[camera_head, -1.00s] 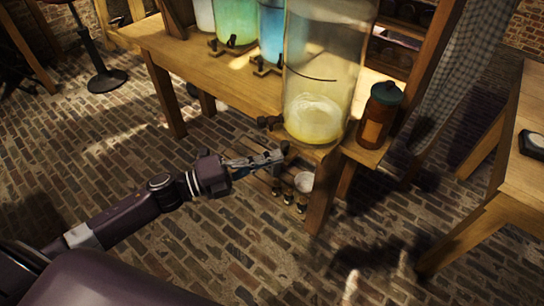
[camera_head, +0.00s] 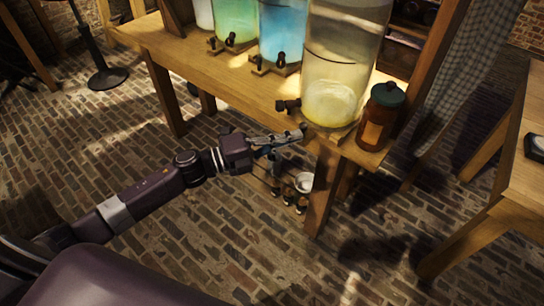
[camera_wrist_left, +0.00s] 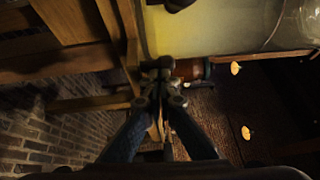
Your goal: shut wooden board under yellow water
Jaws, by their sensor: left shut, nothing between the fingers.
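The glass jar of yellow water (camera_head: 332,102) stands at the front right corner of the table, its dark tap (camera_head: 288,105) pointing left. It also fills the top of the left wrist view (camera_wrist_left: 225,32). The wooden board (camera_head: 330,136) under it shows only as a thin strip at the front, roughly in line with the tabletop. My left gripper (camera_head: 297,133) is shut and empty, its fingertips at the board's front left, just below the tap. It shows in the left wrist view (camera_wrist_left: 157,75), close under the jar. I cannot tell whether it touches the board. My right gripper is out of view.
The blue jar (camera_head: 284,30) and green jar (camera_head: 236,18) stand further left on the table (camera_head: 190,65). A brown jar with a green lid (camera_head: 378,118) stands close on the right. A white bowl (camera_head: 304,182) and small bottles sit below.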

